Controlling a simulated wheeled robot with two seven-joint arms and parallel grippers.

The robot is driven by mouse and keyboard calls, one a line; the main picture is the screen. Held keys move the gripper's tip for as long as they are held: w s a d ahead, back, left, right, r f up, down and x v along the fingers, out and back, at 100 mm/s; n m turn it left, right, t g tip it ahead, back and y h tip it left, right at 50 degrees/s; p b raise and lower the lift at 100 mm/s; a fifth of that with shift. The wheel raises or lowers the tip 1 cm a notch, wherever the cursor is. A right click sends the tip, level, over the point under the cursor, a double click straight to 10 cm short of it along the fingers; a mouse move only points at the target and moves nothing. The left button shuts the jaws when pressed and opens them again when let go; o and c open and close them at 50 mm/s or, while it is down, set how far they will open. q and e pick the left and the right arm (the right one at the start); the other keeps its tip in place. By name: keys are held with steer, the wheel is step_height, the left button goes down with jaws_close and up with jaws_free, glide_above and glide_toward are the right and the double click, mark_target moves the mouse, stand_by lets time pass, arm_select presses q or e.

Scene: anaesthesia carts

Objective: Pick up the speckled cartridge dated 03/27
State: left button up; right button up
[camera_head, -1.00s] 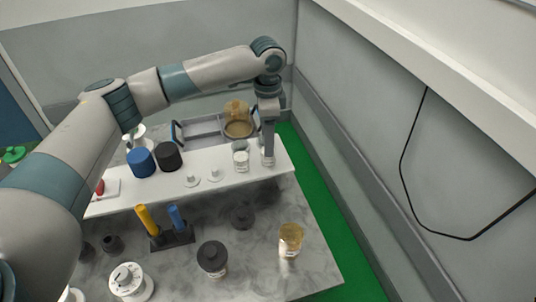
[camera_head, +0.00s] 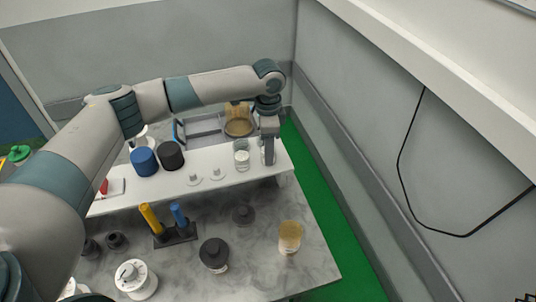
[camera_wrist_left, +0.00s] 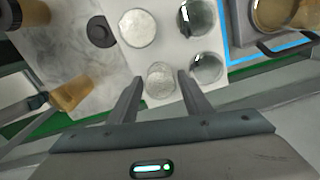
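Two small pale, speckled-topped cartridges stand at the right part of the white raised shelf. One cartridge (camera_head: 241,155) is clear of my gripper in the head view and shows in the left wrist view (camera_wrist_left: 137,28). The other cartridge (camera_wrist_left: 160,80) lies between the fingertips in the left wrist view; in the head view my gripper mostly hides it. My left gripper (camera_head: 269,160) points down at it, fingers apart on either side; contact cannot be made out. No date is readable on either cartridge. My right gripper is not in view.
On the white shelf (camera_head: 130,205) stand a blue cylinder (camera_head: 144,162), a black cylinder (camera_head: 171,156) and small white pegs. Behind is a grey tray (camera_head: 203,126) and an amber jar (camera_head: 239,122). Below are a yellow-topped jar (camera_head: 290,237) and a black-capped jar (camera_head: 214,254).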

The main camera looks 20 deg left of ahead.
arm_select(q)
steer(key=c, duration=0.7)
steer(key=shift+r, duration=0.15)
steer(key=shift+r+b, duration=0.5)
steer(key=shift+b, duration=0.05)
step_height(320, 180, up, 2)
steer(key=shift+r+b, duration=0.2)
steer(key=shift+b, duration=0.55)
steer(key=s+d+r+b, duration=0.2)
steer(key=d+r+b, duration=0.2)
steer(key=d+r, duration=0.3)
steer(key=d, duration=0.4)
steer(key=shift+s+d+r, duration=0.15)
steer(key=shift+s+r, duration=0.05)
steer(key=shift+s, duration=0.2)
